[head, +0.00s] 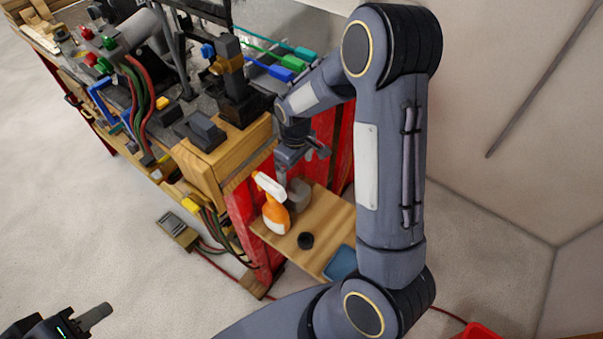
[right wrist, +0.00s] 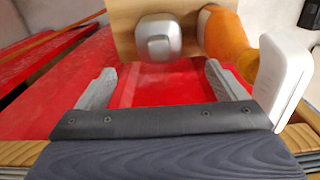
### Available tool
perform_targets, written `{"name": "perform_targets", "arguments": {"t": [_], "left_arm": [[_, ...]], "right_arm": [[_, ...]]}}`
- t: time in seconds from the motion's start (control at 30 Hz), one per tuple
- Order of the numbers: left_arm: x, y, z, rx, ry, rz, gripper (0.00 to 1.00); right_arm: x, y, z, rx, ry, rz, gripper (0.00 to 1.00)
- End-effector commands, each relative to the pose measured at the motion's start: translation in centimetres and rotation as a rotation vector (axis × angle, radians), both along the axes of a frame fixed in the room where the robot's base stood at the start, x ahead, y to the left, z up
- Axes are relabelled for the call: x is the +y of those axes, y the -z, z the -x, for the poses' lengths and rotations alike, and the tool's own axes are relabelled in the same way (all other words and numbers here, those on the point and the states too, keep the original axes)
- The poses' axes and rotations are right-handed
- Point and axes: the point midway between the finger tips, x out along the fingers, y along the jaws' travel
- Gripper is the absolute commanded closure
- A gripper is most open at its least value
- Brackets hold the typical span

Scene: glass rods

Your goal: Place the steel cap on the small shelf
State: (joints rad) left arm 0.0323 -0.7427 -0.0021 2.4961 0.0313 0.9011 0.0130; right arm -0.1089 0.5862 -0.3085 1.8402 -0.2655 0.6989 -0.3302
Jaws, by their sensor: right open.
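The steel cap (head: 299,194) is a rounded grey piece on the small wooden shelf (head: 336,214), beside the spray bottle. In the right wrist view the cap (right wrist: 158,38) shows whole against the shelf board (right wrist: 125,22), beyond the fingertips and roughly between their lines. My right gripper (head: 300,170) is just above the cap at the bench's end. Its two fingers stand wide apart with nothing between them in the right wrist view (right wrist: 159,82). My left gripper (head: 94,316) is at the lower left, far from the shelf and partly cut off by the frame edge.
An orange spray bottle with a white head (head: 275,213) stands close to the cap. A black round piece (head: 305,240) and a blue item (head: 341,263) lie on the shelf. The cluttered workbench (head: 205,160) rises beside it.

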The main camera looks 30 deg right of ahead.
Motion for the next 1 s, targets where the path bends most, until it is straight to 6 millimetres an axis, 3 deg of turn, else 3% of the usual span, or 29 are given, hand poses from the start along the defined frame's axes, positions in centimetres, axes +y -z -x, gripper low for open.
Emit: {"name": "perform_targets", "arguments": {"t": [0.13,0.27,0.4,0.5,0.73,0.83,1.0], "left_arm": [[0.0,-0.1,0.0,0.0,0.0,0.0,0.64],[0.0,-0.1,0.0,0.001,0.0,0.0,0.64],[0.0,-0.1,0.0,0.001,0.0,0.0,0.64],[0.0,-0.1,0.0,0.001,0.0,0.0,0.64],[0.0,-0.1,0.0,0.0,0.0,0.0,0.64],[0.0,-0.1,0.0,0.0,0.0,0.0,0.64],[0.0,-0.1,0.0,0.0,0.0,0.0,0.64]], "right_arm": [[0.1,-3.9,1.4,-0.049,0.077,-0.059,0.09],[0.7,-8.5,4.3,-0.113,0.178,-0.146,0.09],[1.7,-13.4,8.9,-0.194,0.293,-0.253,0.09],[2.7,-16.0,12.5,-0.251,0.362,-0.321,0.09],[5.0,-18.3,19.2,-0.356,0.477,-0.421,0.09],[5.6,-18.3,20.7,-0.378,0.503,-0.44,0.09],[5.9,-18.2,21.5,-0.391,0.518,-0.451,0.09]]}}
